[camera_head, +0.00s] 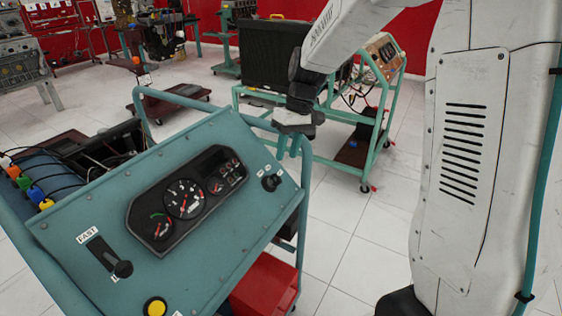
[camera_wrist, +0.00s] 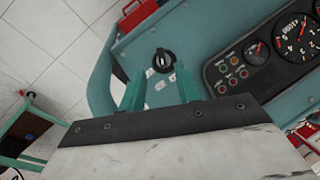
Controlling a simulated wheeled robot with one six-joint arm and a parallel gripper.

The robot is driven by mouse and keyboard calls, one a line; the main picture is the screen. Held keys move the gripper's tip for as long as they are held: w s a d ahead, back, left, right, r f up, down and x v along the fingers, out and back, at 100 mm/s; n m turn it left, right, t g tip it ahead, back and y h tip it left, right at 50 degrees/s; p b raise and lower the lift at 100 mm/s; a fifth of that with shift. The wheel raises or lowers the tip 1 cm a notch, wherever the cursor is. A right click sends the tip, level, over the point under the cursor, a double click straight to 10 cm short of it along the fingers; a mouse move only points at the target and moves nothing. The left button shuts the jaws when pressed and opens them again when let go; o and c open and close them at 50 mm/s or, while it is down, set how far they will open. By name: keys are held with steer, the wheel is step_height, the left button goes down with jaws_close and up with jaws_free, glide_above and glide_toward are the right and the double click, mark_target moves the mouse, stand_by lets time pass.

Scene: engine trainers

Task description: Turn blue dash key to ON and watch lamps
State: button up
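The blue-green dash panel (camera_head: 90,215) carries a black gauge cluster (camera_head: 190,197), which also shows at the right of the wrist view (camera_wrist: 260,60). The black key switch (camera_head: 271,182) sits at the panel's right end with small white labels above it. In the wrist view the key switch (camera_wrist: 163,61) lies just beyond the fingertips, roughly between them. My gripper (camera_head: 292,148) is open and empty above and behind the panel's right edge; its teal fingers (camera_wrist: 159,74) are apart and not on the key. Small coloured lamps (camera_wrist: 232,73) sit beside the gauges; I cannot tell if any is lit.
A black lever (camera_head: 110,258) marked FAST and a yellow button (camera_head: 155,306) are on the panel's left part. A tubular rail (camera_head: 240,117) runs behind the panel. A red box (camera_head: 264,286) stands below. Another green-framed trainer (camera_head: 385,120) stands behind; white floor lies between.

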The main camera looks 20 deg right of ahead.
mark_target(278, 175)
steer(key=a+f+t, duration=0.1)
steer(key=f, duration=0.1)
steer(key=f+t, duration=0.1)
steer(key=f, duration=0.2)
steer(key=a+f+t+y, duration=0.1)
steer(key=f+t, duration=0.1)
steer(key=f, duration=0.1)
steer(key=shift+w+a+f, duration=0.15)
steer(key=shift+w+a, duration=0.15)
steer(key=shift+a, duration=0.05)
steer(key=shift+c, duration=0.3)
